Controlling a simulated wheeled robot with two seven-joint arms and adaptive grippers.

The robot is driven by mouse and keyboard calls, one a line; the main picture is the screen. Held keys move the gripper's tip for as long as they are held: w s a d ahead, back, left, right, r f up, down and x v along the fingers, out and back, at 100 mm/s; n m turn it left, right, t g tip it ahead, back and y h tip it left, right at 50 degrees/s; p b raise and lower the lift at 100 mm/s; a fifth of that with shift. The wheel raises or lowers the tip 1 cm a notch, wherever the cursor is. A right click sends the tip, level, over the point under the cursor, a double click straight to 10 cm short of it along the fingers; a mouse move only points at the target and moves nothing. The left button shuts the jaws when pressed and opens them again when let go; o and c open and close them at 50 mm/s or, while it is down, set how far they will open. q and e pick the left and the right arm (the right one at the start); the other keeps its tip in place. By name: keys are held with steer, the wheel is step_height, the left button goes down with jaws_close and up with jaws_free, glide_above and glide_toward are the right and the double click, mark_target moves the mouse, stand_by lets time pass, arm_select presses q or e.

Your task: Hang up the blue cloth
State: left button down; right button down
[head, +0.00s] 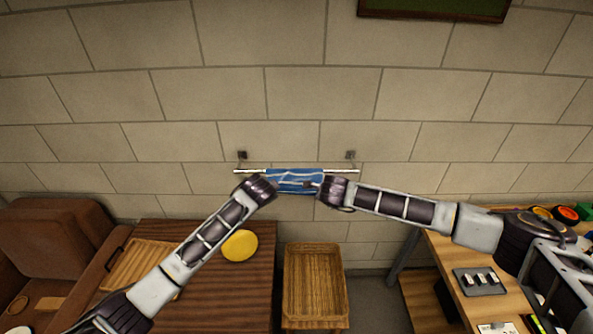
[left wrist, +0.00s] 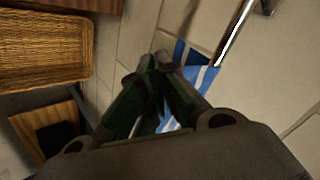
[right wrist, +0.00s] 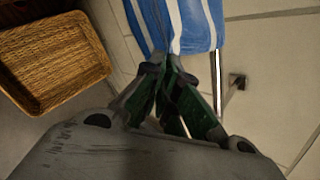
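The blue cloth with white stripes (head: 294,177) is at the wall rail (head: 250,171) and covers its middle part; both rail ends show bare. I cannot tell how far it hangs behind the rail. My left gripper (head: 272,186) is at the cloth's left end, its fingertips closed together on the cloth, which also shows in the left wrist view (left wrist: 203,77). My right gripper (head: 322,187) is at the right end. In the right wrist view its fingertips (right wrist: 166,66) close on the edge of the cloth (right wrist: 185,25). The pinched parts are partly hidden by the fingers.
A wicker basket (head: 288,288) stands below the rail. A brown table (head: 218,290) with a yellow plate (head: 240,246) is at the left. A wooden workbench (head: 447,266) is at the right. The wall is close behind the rail.

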arm_select(q)
steer(key=c, duration=2.2)
jaws_free()
steer(key=shift+w+a+f, duration=0.1)
steer(key=shift+a, duration=0.4)
arm_select(e)
steer(key=c, duration=2.2)
jaws_free()
steer(key=shift+w+d+f, duration=0.1)
steer(key=shift+w+d, duration=0.05)
steer(key=shift+d, duration=0.4)
arm_select(q)
steer(key=o, duration=0.8)
steer(key=shift+d, duration=0.25)
steer(key=shift+c, duration=0.2)
arm_select(e)
steer(key=o, duration=0.8)
steer(key=shift+a, duration=0.25)
steer(key=shift+c, duration=0.2)
arm_select(q)
steer(key=shift+d, duration=0.1)
arm_select(e)
steer(key=shift+a, duration=0.1)
arm_select(q)
steer(key=shift+s+d, duration=0.1)
steer(key=shift+s, duration=0.1)
arm_select(e)
steer(key=shift+s+a, duration=0.1)
steer(key=shift+s, duration=0.15)
